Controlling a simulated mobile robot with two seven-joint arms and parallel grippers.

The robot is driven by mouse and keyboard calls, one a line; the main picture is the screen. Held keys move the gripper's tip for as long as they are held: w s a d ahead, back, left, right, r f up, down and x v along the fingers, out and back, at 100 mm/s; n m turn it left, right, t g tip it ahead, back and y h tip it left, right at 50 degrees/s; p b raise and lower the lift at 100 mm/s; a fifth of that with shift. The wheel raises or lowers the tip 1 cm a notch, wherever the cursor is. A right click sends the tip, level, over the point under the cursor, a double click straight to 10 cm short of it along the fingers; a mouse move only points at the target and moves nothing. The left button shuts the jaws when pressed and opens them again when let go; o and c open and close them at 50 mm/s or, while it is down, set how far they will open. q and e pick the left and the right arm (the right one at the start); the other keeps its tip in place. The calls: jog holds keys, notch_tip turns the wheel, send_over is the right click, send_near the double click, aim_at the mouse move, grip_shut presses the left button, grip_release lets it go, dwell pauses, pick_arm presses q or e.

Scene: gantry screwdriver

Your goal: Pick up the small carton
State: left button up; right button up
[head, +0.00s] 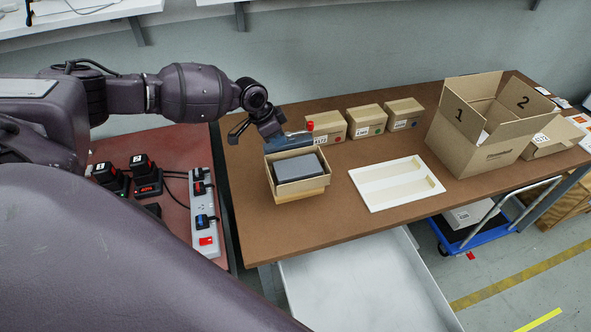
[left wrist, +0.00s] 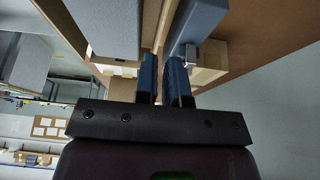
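An open small carton (head: 287,187) with a dark grey box-shaped item (head: 296,167) inside stands at the left part of the brown table. My left gripper (head: 287,143) is at the carton's back edge, pointing down towards it. In the left wrist view, its two blue fingertips (left wrist: 165,80) are close together, with a narrow gap between them. Tan cardboard edges (left wrist: 158,30) show just beyond the fingertips. Whether the fingers press on the cardboard cannot be seen. Three closed small cartons (head: 365,121) stand in a row behind, to the right. My right gripper is out of view.
A white tray (head: 372,200) with two slots lies right of the open carton. A large open box (head: 485,140) marked 1 and 2 stands farther right. Batteries and a power strip (head: 204,215) lie on the red surface at left. The table's front is clear.

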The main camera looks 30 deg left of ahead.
aim_at(286, 151)
pick_arm(q)
jog(key=x, duration=0.3)
jog(key=shift+w+d+f, duration=0.2)
jog(key=shift+d, duration=0.05)
jog(key=shift+w+d+f, duration=0.1)
jog(key=shift+w+f, duration=0.05)
jog(key=shift+f, duration=0.4)
grip_shut()
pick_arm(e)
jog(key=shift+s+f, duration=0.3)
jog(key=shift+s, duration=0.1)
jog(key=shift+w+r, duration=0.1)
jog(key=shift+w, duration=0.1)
pick_arm(q)
jog(key=shift+r, duration=0.5)
notch_tip(286, 151, up, 19)
jog(key=shift+p, duration=0.45)
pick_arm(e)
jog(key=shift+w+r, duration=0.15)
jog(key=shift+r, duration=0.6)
